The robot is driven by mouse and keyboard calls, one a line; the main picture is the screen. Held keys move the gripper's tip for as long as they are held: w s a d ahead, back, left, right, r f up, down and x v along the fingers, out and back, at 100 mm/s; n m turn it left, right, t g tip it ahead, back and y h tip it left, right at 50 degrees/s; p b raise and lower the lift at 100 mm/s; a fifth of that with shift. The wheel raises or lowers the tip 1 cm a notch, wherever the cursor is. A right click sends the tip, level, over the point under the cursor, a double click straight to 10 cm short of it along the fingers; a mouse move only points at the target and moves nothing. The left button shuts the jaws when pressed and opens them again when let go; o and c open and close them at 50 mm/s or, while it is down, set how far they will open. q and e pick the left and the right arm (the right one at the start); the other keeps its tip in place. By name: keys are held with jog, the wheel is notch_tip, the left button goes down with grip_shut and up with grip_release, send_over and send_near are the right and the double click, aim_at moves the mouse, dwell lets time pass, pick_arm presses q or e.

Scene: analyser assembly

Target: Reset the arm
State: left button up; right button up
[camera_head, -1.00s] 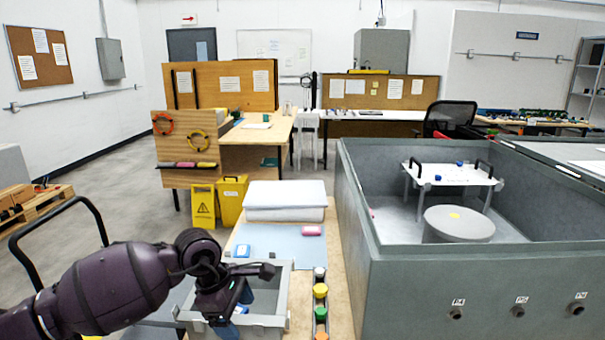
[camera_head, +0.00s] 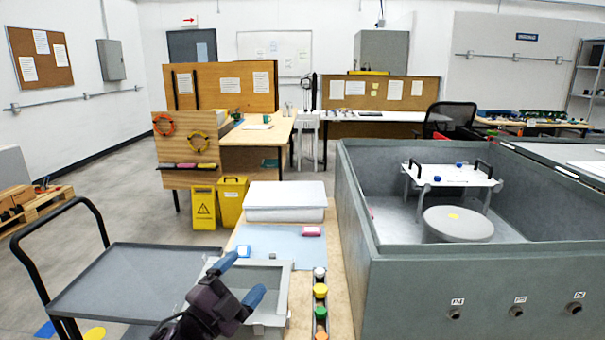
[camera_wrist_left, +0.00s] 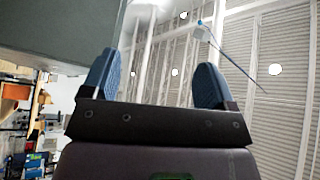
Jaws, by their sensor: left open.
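My left gripper (camera_head: 240,279) shows at the bottom of the head view, over the grey bin (camera_head: 276,310) on the bench. My right gripper is in neither view.
A grey cart (camera_head: 128,283) stands left of the bench. A blue mat (camera_head: 275,243) with a pink item (camera_head: 311,231) and a white box (camera_head: 286,206) lie behind the bin. Capped vials (camera_head: 320,291) stand right of it. A large grey tank (camera_head: 440,270) fills the right side.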

pick_arm(q)
jog(key=s+a+f+n+g+y, duration=0.1)
jog(key=s+a+f+n+y, duration=0.4)
jog(key=f, duration=0.3)
jog(key=s+a+f+n+g+y, duration=0.25)
jog(key=s+a+f+n, duration=0.2)
jog(key=f+n, duration=0.4)
jog(key=s+a+f+n+g+y, duration=0.1)
jog(key=s+a+f+n+y, duration=0.1)
jog(key=s+f, duration=0.5)
jog(key=s+a+f+n+g+y, duration=0.2)
jog(key=s+a+f, duration=0.2)
jog(key=s+f, duration=0.3)
jog(key=s, duration=0.5)
jog(key=shift+s+a, duration=0.15)
jog(key=shift+a, duration=0.2)
jog(key=shift+c, duration=0.5)
